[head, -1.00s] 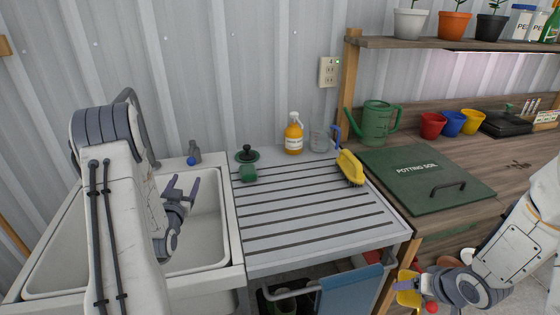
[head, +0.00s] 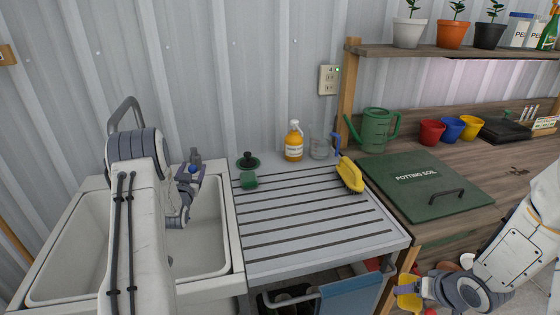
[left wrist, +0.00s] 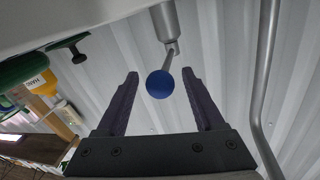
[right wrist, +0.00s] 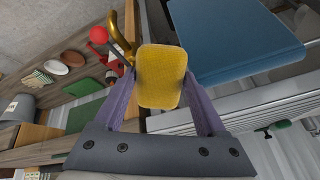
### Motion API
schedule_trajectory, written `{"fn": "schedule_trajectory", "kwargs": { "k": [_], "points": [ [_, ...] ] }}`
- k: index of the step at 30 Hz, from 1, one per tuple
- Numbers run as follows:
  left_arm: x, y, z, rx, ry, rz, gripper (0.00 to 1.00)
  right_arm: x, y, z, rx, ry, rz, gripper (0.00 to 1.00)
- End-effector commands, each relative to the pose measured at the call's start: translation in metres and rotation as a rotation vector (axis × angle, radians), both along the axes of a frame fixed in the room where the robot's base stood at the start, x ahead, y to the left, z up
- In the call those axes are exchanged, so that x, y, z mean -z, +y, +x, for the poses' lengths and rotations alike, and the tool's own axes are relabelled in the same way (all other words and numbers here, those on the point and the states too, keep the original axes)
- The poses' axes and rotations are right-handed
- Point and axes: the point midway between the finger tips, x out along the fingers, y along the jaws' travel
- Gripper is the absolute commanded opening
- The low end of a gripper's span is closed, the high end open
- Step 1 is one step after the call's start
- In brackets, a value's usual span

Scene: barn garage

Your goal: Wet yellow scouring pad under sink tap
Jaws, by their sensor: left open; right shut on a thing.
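The yellow scouring pad (right wrist: 161,78) is held between the fingers of my right gripper (right wrist: 160,85). In the head view the pad (head: 408,296) shows low at the right, beside the workbench front and well away from the sink (head: 225,215). The grey tap (head: 127,102) rises at the back of the sink, partly behind my left arm. A blue tap knob (left wrist: 160,84) appears between the open fingers of my left gripper (left wrist: 160,76); contact cannot be told. In the head view that gripper (head: 190,172) is at the sink's back edge by the knob (head: 193,168).
A blue towel (head: 350,292) hangs on a rail below. A green potting-soil lid (head: 425,182) lies right.

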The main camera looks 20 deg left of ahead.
Motion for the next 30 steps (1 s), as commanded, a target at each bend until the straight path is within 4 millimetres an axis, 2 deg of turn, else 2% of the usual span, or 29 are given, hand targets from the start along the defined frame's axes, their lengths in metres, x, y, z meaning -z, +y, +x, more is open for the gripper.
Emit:
{"fn": "schedule_trajectory", "kwargs": {
  "k": [5, 6, 11, 12, 30],
  "points": [
    [0.0000, 0.0002, 0.0002, 0.000, 0.000, 0.000, 0.70, 0.0000, 0.0002, 0.0001, 0.000, 0.000, 0.000, 0.29],
    [0.0000, 0.0001, 0.0001, 0.000, 0.000, 0.000, 0.66, 0.0000, 0.0002, 0.0001, 0.000, 0.000, 0.000, 0.29],
    [-0.0001, 0.0002, -0.0001, 0.000, 0.000, 0.000, 0.05, 0.0000, 0.0002, 0.0001, 0.000, 0.000, 0.000, 0.29],
    [-0.0002, 0.0002, -0.0002, 0.000, 0.000, 0.000, 0.00, 0.0000, 0.0002, 0.0001, 0.000, 0.000, 0.000, 0.29],
    [-0.0003, 0.0003, -0.0004, -0.001, 0.000, 0.000, 0.00, 0.0000, 0.0002, 0.0001, 0.000, 0.000, 0.000, 0.29]
  ]
}}
